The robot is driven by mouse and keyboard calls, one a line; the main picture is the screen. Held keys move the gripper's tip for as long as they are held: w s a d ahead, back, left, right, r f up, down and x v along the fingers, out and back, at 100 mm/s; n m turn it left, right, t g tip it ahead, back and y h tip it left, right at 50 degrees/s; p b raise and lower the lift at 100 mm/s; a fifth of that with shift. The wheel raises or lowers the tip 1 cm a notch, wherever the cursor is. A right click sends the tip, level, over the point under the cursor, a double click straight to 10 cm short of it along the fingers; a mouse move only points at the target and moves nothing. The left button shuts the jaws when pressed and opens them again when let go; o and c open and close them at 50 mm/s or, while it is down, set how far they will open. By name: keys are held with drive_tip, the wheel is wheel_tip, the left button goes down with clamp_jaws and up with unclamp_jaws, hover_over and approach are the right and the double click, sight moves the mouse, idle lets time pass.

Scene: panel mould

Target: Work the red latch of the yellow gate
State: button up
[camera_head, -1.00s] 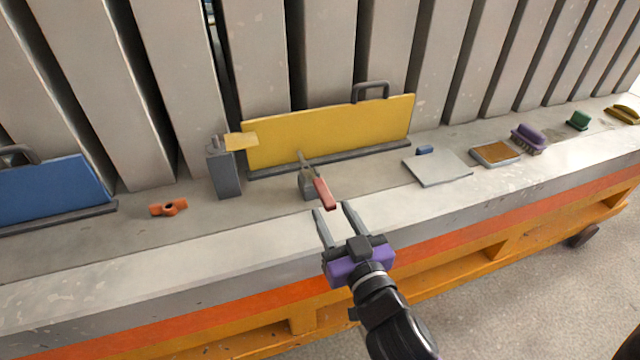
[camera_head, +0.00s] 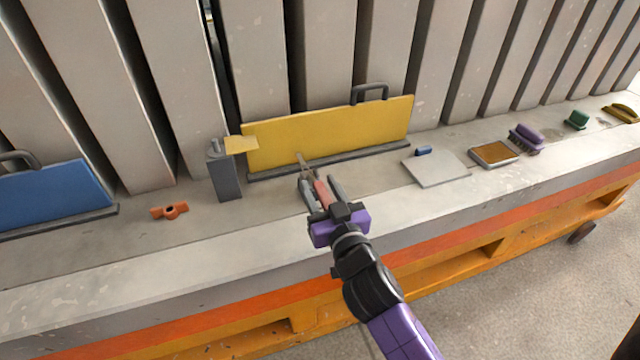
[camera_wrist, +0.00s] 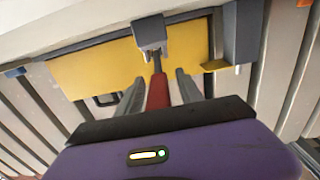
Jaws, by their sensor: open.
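The yellow gate (camera_head: 330,132) stands upright on the ledge with a dark handle (camera_head: 369,93) on its top edge. It also shows in the wrist view (camera_wrist: 100,68). The red latch (camera_head: 321,192) is a lever on a grey mount in front of the gate, pointing towards me. My gripper (camera_head: 319,186) is open, with one finger on each side of the red lever. In the wrist view the lever (camera_wrist: 157,92) lies between the two fingers (camera_wrist: 157,88), with gaps on both sides. The lever's near end is hidden by the gripper body.
A grey post (camera_head: 224,178) with a yellow plate (camera_head: 241,144) stands left of the gate. An orange knob (camera_head: 170,211) and a blue panel (camera_head: 50,196) are farther left. A flat grey plate (camera_head: 436,168), a brown-topped block (camera_head: 494,154) and brushes lie right.

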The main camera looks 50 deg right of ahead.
drive_tip(key=shift+w+d, duration=0.1)
drive_tip(key=shift+w, duration=0.05)
drive_tip(key=shift+c, duration=0.4)
clamp_jaws()
idle(1.0)
